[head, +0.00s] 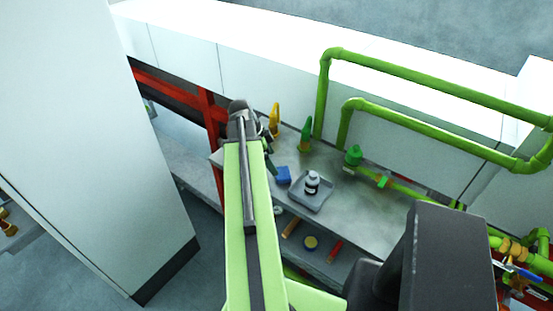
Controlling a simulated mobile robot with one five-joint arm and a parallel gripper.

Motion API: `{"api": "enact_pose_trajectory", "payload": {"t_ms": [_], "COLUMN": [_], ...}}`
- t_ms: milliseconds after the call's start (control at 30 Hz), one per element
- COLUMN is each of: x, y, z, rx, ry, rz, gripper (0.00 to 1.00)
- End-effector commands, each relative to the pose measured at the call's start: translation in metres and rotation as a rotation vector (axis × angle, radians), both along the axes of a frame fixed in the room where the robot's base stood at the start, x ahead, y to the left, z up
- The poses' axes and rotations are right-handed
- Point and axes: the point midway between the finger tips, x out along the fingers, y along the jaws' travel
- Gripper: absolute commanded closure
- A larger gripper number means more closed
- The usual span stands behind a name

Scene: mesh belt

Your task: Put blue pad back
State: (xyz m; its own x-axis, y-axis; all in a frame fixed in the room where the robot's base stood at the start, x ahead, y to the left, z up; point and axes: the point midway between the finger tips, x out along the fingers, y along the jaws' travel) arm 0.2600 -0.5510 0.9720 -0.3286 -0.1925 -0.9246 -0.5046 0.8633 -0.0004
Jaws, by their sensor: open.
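The blue pad (283,175) is a small blue block on the grey bench top, just left of a grey tray (298,200). A bottle (312,183) with a white cap and dark body stands on the tray. My gripper (269,157) is at the far end of my green arm, above the bench's left part, slightly left of and beyond the blue pad in the picture. It is open; its fingers are small, dark and partly hidden by the arm. I cannot tell how high it is above the bench.
A yellow bottle-like object (275,118) and a green one (306,135) stand at the back of the bench. Green pipes (420,125) rise along the right. A red frame (212,120) is at left. A lower shelf (319,262) holds several small items. A tall white cabinet (90,140) blocks the left.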

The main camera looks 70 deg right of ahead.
Motion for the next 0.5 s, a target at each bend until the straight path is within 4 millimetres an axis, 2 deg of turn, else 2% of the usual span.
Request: {"api": "enact_pose_trajectory", "payload": {"t_ms": [33, 133, 500], "x": [0.004, 0.009, 0.013], "y": [0.002, 0.006, 0.008], "z": [0.023, 0.035, 0.035], "rx": [0.000, 0.000, 0.000], "ry": [0.000, 0.000, 0.000], "rz": [0.001, 0.000, 0.000], "gripper": [0.11, 0.11, 0.11]}}
